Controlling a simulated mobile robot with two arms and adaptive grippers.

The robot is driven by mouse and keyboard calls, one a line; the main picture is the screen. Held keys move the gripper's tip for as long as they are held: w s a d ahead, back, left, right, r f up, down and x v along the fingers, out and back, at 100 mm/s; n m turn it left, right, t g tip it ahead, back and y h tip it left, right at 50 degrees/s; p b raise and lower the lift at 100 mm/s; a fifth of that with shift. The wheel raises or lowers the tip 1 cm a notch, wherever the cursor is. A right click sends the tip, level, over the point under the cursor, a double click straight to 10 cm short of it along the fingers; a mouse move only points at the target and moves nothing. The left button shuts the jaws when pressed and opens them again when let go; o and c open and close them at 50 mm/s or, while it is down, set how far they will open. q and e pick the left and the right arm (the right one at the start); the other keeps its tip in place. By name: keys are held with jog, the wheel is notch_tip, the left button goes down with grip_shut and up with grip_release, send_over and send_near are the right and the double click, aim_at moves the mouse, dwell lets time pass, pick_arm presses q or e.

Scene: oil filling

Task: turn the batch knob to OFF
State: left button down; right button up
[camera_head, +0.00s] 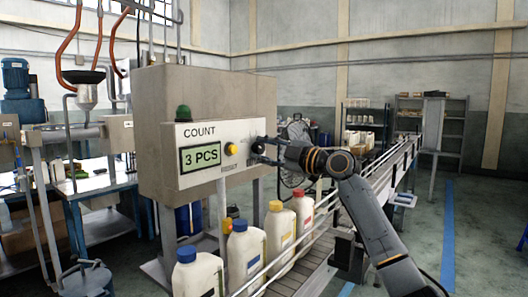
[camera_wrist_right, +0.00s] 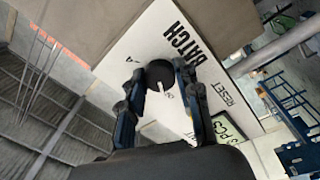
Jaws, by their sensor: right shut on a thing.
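The batch knob (camera_wrist_right: 160,74) is a round black knob with a white mark, on a white panel lettered BATCH in the right wrist view. Its white mark points towards a small label at its lower edge that I cannot read surely; another letter stands to its upper left. My right gripper (camera_wrist_right: 157,82) is shut on the knob, a finger on either side. In the head view my right gripper (camera_head: 262,150) reaches the panel's right end and mostly hides the knob. My left gripper is not in view.
Several white bottles with coloured caps stand on the conveyor (camera_head: 310,262) below. A funnel (camera_head: 85,92) hangs at left.

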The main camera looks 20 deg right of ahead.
jog(key=o, duration=1.1)
jog(key=shift+o, duration=0.2)
jog(key=v, duration=1.2)
jog(key=shift+f, duration=0.1)
